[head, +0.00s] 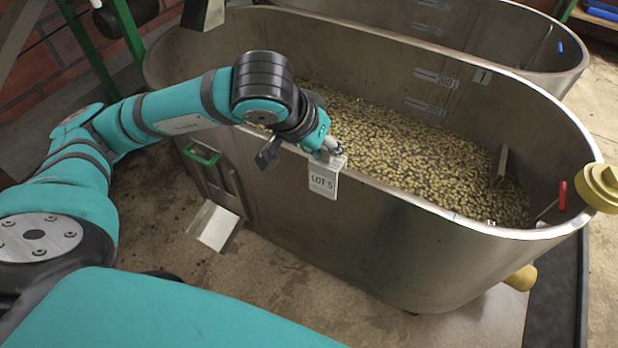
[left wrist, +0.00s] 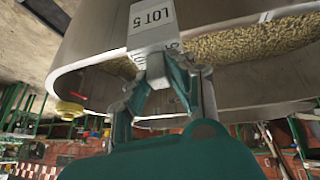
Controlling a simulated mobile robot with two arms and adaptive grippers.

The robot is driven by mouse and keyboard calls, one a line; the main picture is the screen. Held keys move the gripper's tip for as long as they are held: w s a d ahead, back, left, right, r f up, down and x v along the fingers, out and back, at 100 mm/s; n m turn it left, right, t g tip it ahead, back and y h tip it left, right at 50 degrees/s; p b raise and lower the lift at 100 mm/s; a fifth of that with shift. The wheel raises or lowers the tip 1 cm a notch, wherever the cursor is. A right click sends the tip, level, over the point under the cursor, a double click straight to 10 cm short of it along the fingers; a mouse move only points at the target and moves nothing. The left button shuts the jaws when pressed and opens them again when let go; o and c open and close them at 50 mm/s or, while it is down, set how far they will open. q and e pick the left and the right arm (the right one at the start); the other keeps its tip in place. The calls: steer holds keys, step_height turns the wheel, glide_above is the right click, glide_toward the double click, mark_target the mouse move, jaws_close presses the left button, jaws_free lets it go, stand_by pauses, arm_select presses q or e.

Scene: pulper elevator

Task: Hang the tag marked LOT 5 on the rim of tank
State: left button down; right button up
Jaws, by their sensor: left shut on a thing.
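The tag marked LOT 5 (head: 323,180) is a pale metal plate at the near rim of the steel tank (head: 380,235). Its lettered face hangs on the outer side of the wall, and its top bends over at rim height. Whether it bears on the rim I cannot tell. My left gripper (head: 330,152) is shut on the tag's upper part, just above the rim. In the left wrist view the tag (left wrist: 152,25) extends from between the fingertips (left wrist: 155,68), its lettering readable, with the tank wall beside it. My right gripper is not in view.
A second tank (head: 500,40) stands behind. A yellow knob (head: 600,187) sits at the right rim. A metal chute (head: 214,225) juts out at the tank's lower left.

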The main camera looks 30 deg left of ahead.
mark_target(320, 170)
arm_select(q)
steer(key=s+f+b, duration=0.1)
steer(key=f+b, duration=0.2)
steer(key=s+f+b, duration=0.1)
steer(key=shift+s+f+b, duration=0.25)
steer(key=shift+s+b, duration=0.05)
steer(key=shift+b, duration=0.05)
steer(key=shift+w+r, duration=0.1)
steer(key=shift+w, duration=0.25)
steer(key=shift+w+p, duration=0.65)
steer(key=shift+w, duration=1)
steer(key=shift+w+d+p, duration=0.1)
steer(key=shift+w+p, duration=0.55)
steer(key=shift+w, duration=1.85)
steer(key=shift+f, duration=0.25)
steer(key=shift+f+b, duration=0.35)
steer(key=shift+b, duration=0.25)
steer(key=shift+f+b, duration=0.4)
steer(key=shift+b, duration=0.1)
steer(key=shift+f+b, duration=0.55)
steer(key=shift+b, duration=0.05)
steer(key=shift+f+b, duration=0.45)
steer(key=shift+b, duration=0.05)
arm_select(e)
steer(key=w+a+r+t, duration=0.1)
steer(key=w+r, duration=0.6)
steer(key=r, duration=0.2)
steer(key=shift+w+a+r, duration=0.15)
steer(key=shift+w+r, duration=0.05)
